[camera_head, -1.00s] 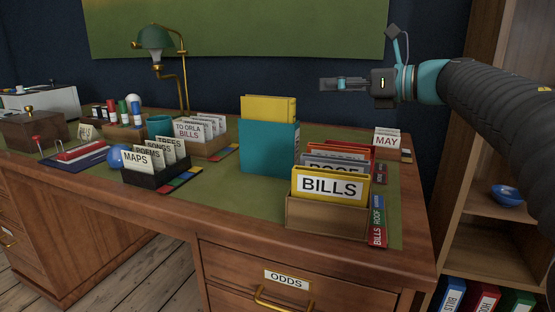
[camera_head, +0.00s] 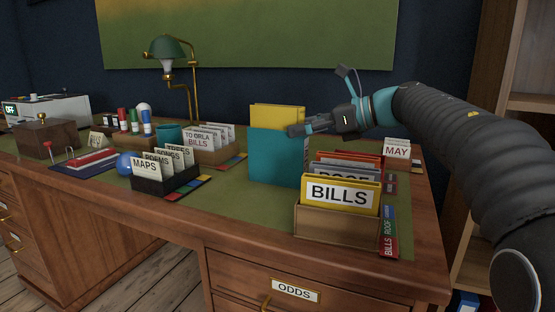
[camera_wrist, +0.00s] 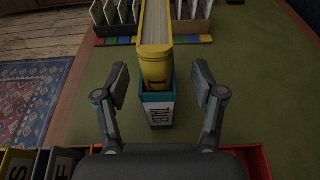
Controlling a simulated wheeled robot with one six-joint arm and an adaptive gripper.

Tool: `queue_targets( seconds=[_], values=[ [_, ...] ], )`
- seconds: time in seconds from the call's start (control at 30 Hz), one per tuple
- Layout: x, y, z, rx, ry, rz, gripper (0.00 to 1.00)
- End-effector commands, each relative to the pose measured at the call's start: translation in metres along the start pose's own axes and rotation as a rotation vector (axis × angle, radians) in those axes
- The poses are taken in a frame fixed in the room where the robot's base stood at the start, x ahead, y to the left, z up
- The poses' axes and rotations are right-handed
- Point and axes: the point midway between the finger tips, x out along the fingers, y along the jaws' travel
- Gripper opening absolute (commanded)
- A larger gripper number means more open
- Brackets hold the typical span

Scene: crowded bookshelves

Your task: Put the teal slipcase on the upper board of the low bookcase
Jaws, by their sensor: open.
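The teal slipcase (camera_head: 272,157) stands upright on the desk's green top, with a yellow book (camera_head: 277,116) sticking out of its top. In the wrist view the slipcase (camera_wrist: 158,112) shows its narrow end with a white label, and the yellow book (camera_wrist: 157,68) rises from it. My gripper (camera_head: 296,131) is at the slipcase's upper right edge in the head view. In the wrist view my gripper (camera_wrist: 159,88) is open, one finger on each side of the slipcase's near end, with gaps on both sides. The low bookcase's upper board cannot be made out.
A BILLS card box (camera_head: 338,222) and files stand just right and in front of the slipcase. A black card box (camera_head: 166,180) and a TO ORLA box (camera_head: 211,153) stand left. A brass lamp (camera_head: 185,80) is behind. Wooden shelving (camera_head: 530,103) is at the right.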

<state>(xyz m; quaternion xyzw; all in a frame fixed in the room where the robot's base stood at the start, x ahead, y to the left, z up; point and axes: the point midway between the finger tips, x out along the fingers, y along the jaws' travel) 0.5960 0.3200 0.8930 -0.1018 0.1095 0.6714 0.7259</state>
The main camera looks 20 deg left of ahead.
Motion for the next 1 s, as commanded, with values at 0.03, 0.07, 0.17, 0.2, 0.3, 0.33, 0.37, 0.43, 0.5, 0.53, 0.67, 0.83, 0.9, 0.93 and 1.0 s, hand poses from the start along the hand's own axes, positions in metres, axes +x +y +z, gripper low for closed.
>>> queue_targets(
  seconds=[0.03, 0.07, 0.17, 0.2, 0.3, 0.33, 0.37, 0.43, 0.5, 0.53, 0.67, 0.83, 0.9, 0.93, 1.0],
  values=[
    [0.003, 0.000, 0.000, 0.000, 0.000, 0.001, 0.69],
    [0.006, 0.001, 0.000, 0.000, 0.000, 0.001, 0.69],
    [0.018, 0.002, 0.002, 0.000, 0.000, 0.003, 0.69],
    [0.024, 0.003, 0.002, 0.000, 0.000, 0.003, 0.69],
    [0.038, 0.004, 0.003, 0.001, 0.001, 0.003, 0.69],
    [0.042, 0.003, 0.003, 0.001, 0.001, 0.002, 0.69],
    [0.045, 0.003, 0.003, 0.001, 0.001, 0.001, 0.69],
    [0.049, 0.004, 0.003, 0.001, 0.001, 0.001, 0.69],
    [0.050, 0.003, 0.004, 0.001, 0.001, 0.000, 0.69],
    [0.050, 0.003, 0.004, 0.001, 0.001, 0.000, 0.69],
    [0.050, 0.003, 0.004, 0.001, 0.000, -0.001, 0.64],
    [0.050, 0.003, 0.004, 0.001, 0.000, -0.001, 0.21],
    [0.050, 0.003, 0.004, 0.001, 0.000, -0.001, 0.04],
    [0.050, 0.003, 0.004, 0.001, 0.000, -0.001, 0.00],
    [0.050, 0.003, 0.004, 0.001, 0.000, -0.001, 0.00]
  ],
)
